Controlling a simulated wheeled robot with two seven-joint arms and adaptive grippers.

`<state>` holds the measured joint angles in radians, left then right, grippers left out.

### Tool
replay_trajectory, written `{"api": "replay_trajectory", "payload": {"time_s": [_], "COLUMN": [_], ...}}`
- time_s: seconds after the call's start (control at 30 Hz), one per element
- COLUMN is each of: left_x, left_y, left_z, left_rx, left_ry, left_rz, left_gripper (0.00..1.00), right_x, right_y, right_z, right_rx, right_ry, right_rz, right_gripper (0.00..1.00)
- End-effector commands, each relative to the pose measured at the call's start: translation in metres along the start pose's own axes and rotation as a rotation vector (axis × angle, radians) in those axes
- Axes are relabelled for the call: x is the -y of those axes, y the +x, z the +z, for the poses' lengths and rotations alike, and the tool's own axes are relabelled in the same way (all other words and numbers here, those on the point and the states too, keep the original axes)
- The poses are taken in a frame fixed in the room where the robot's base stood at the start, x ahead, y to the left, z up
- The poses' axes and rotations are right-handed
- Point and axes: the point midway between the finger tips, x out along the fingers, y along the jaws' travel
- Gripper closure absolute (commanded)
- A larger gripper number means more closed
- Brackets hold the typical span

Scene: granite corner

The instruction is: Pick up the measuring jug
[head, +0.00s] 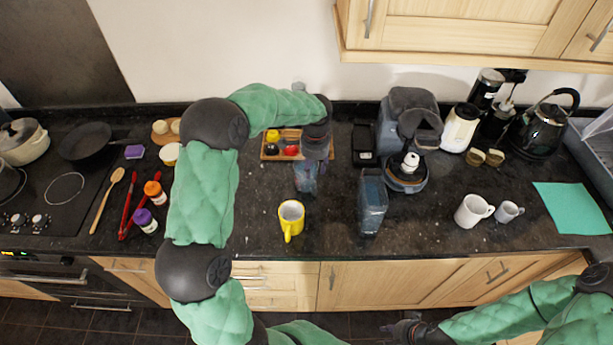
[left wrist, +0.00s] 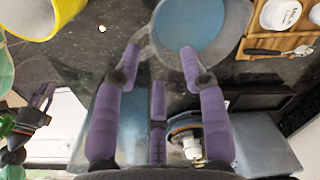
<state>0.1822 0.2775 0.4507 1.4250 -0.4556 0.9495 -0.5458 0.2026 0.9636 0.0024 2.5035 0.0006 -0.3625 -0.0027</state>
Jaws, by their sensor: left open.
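The measuring jug (head: 304,180) is a clear vessel with a bluish inside, standing on the dark granite counter behind the yellow mug. In the left wrist view the jug (left wrist: 200,32) is at the top, with its clear handle side toward my fingers. My left gripper (head: 312,158) is over the jug from behind and partly hides it. Its purple fingers (left wrist: 161,54) are open, with the tips at the jug's near side; I cannot tell if they touch it. My right gripper (head: 404,327) is low, in front of the counter, far from the jug; its fingers are unclear.
A yellow mug (head: 291,214) stands just in front of the jug. A tall clear bluish container (head: 372,205) stands to the right. A wooden tray (head: 267,157) with small jars lies behind. A coffee machine (head: 388,130) and white mug (head: 470,212) stand further right.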

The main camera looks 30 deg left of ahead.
Motion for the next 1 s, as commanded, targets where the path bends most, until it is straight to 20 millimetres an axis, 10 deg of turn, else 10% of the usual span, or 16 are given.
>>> {"api": "replay_trajectory", "payload": {"time_s": [0.87, 1.0], "left_x": [-0.001, -0.001], "left_y": [0.064, 0.064], "left_z": [0.007, 0.007], "left_rx": [0.0, 0.0], "left_ry": [-0.001, -0.001], "left_rz": [-0.001, 0.0], "left_gripper": [0.57, 0.91], "right_x": [-0.002, -0.002], "right_y": [0.007, 0.007], "right_z": [0.0, 0.0], "right_rx": [0.0, 0.0], "right_ry": [0.0, 0.0], "right_rz": [0.0, 0.0], "right_gripper": [0.69, 0.69]}}
